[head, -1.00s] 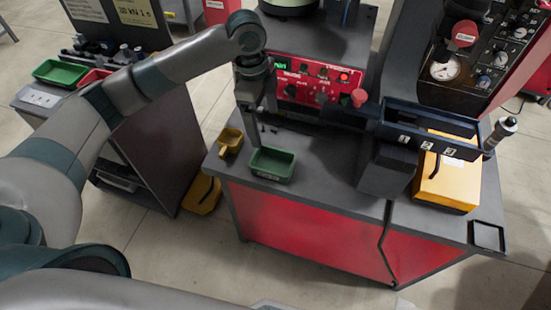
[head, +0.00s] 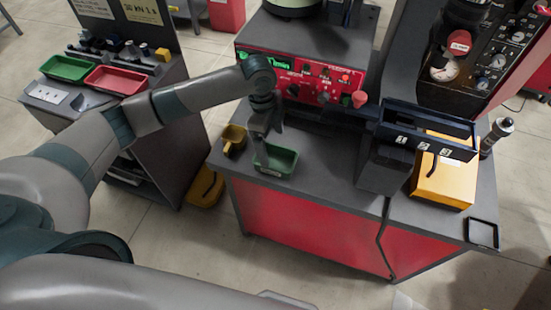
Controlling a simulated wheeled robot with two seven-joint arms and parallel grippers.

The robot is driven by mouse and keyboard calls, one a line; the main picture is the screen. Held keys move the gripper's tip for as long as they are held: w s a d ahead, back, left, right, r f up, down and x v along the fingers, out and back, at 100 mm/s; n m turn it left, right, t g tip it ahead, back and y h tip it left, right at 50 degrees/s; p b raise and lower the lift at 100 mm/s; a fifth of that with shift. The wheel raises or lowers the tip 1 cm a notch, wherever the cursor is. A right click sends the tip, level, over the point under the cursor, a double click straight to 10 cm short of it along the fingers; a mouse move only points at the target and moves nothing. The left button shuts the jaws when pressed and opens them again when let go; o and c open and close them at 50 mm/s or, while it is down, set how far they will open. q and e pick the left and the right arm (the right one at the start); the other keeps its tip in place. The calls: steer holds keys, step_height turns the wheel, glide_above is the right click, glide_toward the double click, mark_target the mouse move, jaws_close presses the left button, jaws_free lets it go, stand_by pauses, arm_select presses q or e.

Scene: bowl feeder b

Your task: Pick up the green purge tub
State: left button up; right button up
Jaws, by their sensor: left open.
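The green purge tub (head: 281,161), a small open rectangular tub with a pale label on its front, sits upright on the dark bench top. My left gripper (head: 259,153) points down at the tub's left end, with its fingers at the rim. It is open. Its fingers cover part of the tub's left wall, and I cannot tell whether they touch it. My right gripper is out of view.
A yellow scoop (head: 233,139) lies just left of the tub. The red control panel (head: 318,78) stands behind. A dark chute (head: 388,160) and yellow box (head: 443,185) are to the right. Another green tray (head: 68,68) and a red tray (head: 116,80) are on the left cart.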

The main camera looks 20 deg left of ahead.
mark_target(277, 165)
arm_select(q)
steer(key=shift+d+f+p, duration=0.15)
steer(key=shift+f+p, duration=0.15)
steer(key=shift+f, duration=1.1)
steer(key=shift+d+f+p, duration=0.15)
steer(key=shift+f+p, duration=0.4)
steer(key=shift+p, duration=0.05)
steer(key=f, duration=0.1)
steer(key=f+p, duration=0.1)
steer(key=f, duration=0.1)
steer(key=shift+d+p, duration=0.25)
steer(key=shift+p, duration=0.05)
steer(key=shift+f, duration=0.55)
steer(key=c, duration=1.2)
